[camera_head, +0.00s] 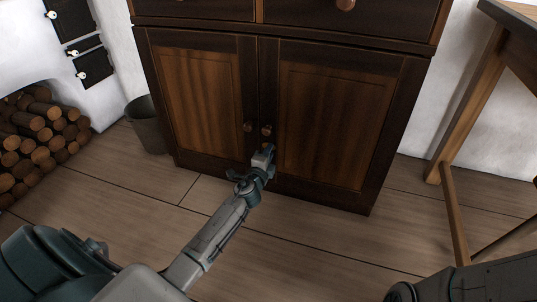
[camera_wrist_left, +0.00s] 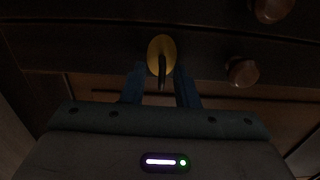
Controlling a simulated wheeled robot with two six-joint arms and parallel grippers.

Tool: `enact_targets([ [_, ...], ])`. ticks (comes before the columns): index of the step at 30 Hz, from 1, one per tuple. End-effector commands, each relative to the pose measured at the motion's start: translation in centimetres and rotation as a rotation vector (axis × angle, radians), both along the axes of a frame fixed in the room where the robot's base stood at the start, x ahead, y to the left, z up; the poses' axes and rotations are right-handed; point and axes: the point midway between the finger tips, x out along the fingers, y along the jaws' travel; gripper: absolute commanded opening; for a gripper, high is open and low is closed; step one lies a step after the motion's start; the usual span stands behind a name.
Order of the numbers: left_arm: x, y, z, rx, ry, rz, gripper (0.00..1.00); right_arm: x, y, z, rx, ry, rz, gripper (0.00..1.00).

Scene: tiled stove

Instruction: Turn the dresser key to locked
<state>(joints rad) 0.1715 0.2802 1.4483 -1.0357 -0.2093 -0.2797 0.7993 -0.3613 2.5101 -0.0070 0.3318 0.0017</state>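The dresser (camera_head: 335,110) is dark wood with two lower doors. In the left wrist view, a round brass keyhole plate (camera_wrist_left: 161,46) sits on dark wood with a dark key (camera_wrist_left: 162,76) sticking out of it. The key looks thin, roughly upright in that picture. My left gripper (camera_head: 264,156) is at the lower part of the doors, below the knobs. In the wrist view, its two fingers (camera_wrist_left: 161,88) stand apart on either side of the key, with a gap visible on each side. In the head view the key is hidden behind my gripper.
Two round door knobs (camera_head: 247,127) (camera_head: 267,130) are just above my left gripper; one knob (camera_wrist_left: 242,71) shows close by in the wrist view. A bin (camera_head: 147,125) and stacked logs (camera_head: 38,135) stand left, a wooden table (camera_head: 468,110) right. The floor in front is clear.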

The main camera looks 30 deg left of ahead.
Motion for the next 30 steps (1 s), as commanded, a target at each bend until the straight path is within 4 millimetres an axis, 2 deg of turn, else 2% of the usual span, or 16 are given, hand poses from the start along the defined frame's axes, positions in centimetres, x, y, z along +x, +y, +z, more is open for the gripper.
enact_targets([
  [4,-0.5,-0.1,0.0,0.0,0.0,0.0,0.27,0.0,0.0,0.2,0.0,0.0,0.0,0.36],
  [7,-1.7,-0.4,0.0,0.0,0.002,0.0,0.27,0.0,0.0,0.4,0.0,-0.002,0.0,0.36],
  [15,-6.8,-1.6,0.0,0.001,0.002,0.0,0.27,-0.2,0.0,1.0,0.003,-0.013,-0.002,0.36],
  [21,-9.5,-2.3,0.0,0.001,0.001,-0.001,0.27,-0.4,0.0,1.1,0.004,-0.02,-0.004,0.36],
  [30,-10.5,-2.5,0.0,0.0,0.0,0.0,0.27,-0.4,0.0,1.1,0.005,-0.021,-0.004,0.36],
])
